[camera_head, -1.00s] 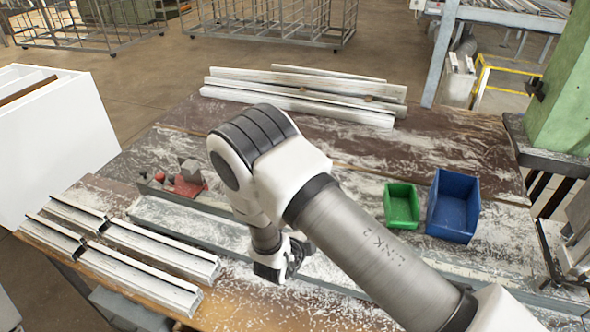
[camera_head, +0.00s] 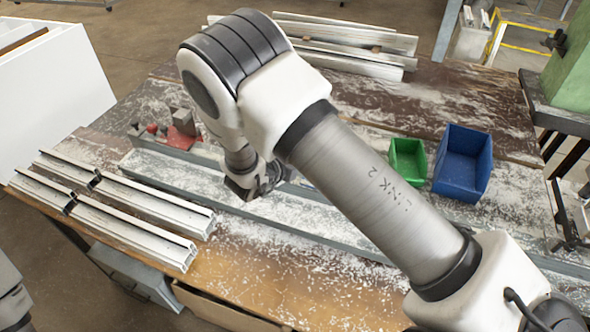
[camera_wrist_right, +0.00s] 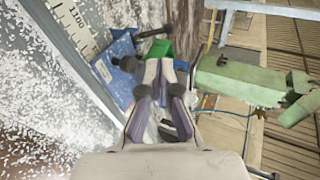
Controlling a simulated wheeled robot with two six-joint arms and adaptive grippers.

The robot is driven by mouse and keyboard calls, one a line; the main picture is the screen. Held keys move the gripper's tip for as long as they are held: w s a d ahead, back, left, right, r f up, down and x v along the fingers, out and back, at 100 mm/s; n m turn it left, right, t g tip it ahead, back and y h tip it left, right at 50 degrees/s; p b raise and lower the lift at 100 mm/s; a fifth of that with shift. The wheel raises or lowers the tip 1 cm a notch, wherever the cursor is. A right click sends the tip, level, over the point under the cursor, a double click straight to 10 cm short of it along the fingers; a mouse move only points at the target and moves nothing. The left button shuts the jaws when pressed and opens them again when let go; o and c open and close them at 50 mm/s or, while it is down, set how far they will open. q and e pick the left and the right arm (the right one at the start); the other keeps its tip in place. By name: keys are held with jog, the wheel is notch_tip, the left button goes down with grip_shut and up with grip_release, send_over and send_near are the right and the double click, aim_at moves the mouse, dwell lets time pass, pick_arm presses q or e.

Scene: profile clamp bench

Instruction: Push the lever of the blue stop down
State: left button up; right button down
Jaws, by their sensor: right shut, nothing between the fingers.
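The blue stop (camera_wrist_right: 116,82) shows in the right wrist view beside a ruled scale, left of my fingers. A dark rod with a round knob (camera_wrist_right: 168,29), which looks like its lever, sticks out at its far end. A second dark knob lies nearer my fingers. My right gripper (camera_wrist_right: 158,78) is shut and empty, with its fingertips to the right of the blue stop; I cannot tell whether they touch it. In the head view my right gripper (camera_head: 258,188) hangs over the grey rail, and the blue stop is hidden there. My left gripper is not in view.
A red clamp part (camera_head: 181,134) sits at the rail's left end. Pale profiles (camera_head: 140,206) lie front left, and more (camera_head: 350,50) lie at the back. A green bin (camera_head: 408,160) and a blue bin (camera_head: 462,163) stand on the right. A green column (camera_head: 573,70) rises far right.

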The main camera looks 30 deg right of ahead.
jog(key=b+x, duration=0.1)
jog(key=x, duration=0.2)
jog(key=b+x, duration=0.1)
jog(key=x, duration=0.2)
jog(key=shift+f+b, duration=0.3)
jog(key=shift+f, duration=0.05)
jog(key=d, duration=0.1)
jog(key=w+d, duration=0.2)
jog(key=shift+d+f, duration=0.35)
jog(key=shift+d, duration=0.05)
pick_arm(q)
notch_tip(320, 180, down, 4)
pick_arm(e)
jog(key=shift+w+d, duration=0.15)
jog(key=shift+d, duration=0.1)
